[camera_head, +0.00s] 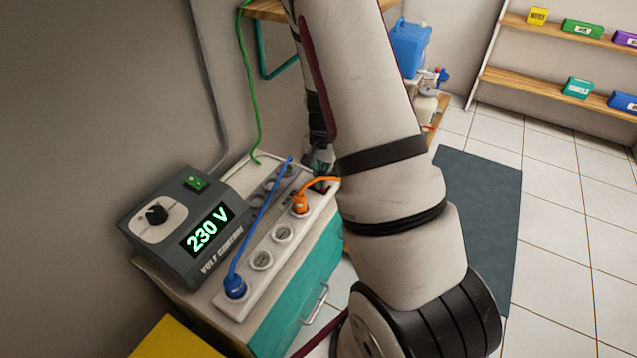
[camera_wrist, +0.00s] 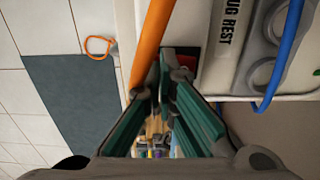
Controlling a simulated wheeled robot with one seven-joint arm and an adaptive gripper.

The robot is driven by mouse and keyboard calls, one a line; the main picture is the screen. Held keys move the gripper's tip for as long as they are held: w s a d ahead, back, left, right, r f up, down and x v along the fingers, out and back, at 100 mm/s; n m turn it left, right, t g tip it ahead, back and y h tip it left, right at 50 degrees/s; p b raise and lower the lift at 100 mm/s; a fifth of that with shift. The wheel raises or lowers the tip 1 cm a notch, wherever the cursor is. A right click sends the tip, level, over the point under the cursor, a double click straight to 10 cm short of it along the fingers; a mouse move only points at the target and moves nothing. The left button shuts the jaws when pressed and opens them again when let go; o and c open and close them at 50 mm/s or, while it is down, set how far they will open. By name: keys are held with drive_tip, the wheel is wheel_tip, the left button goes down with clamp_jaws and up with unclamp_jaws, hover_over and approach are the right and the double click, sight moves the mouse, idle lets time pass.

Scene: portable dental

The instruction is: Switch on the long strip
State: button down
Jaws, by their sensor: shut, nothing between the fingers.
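The long white strip (camera_head: 272,270) lies along the cabinet top, with a blue plug (camera_head: 235,287) at its near end and an orange plug (camera_head: 299,203) towards its far end. Two empty round sockets lie between them. At the far end is a dark switch (camera_head: 321,186), partly hidden by the orange cord and my arm. In the wrist view, a black and red part (camera_wrist: 187,60), which looks like this switch, shows just behind my fingertips. My gripper (camera_wrist: 160,77) is shut and empty, pointing at the strip's far end. I cannot tell whether it touches the switch.
A grey voltage control box (camera_head: 185,225) reading 230 V stands left of the strip. A grey plug rest (camera_wrist: 240,45) sits beside the strip. The orange cord (camera_wrist: 153,40) passes close to my fingers. The blue cord (camera_head: 262,215) crosses above the strip.

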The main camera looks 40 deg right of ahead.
drive_tip(key=shift+r+p, duration=2.7)
drive_tip(key=shift+r, duration=0.75)
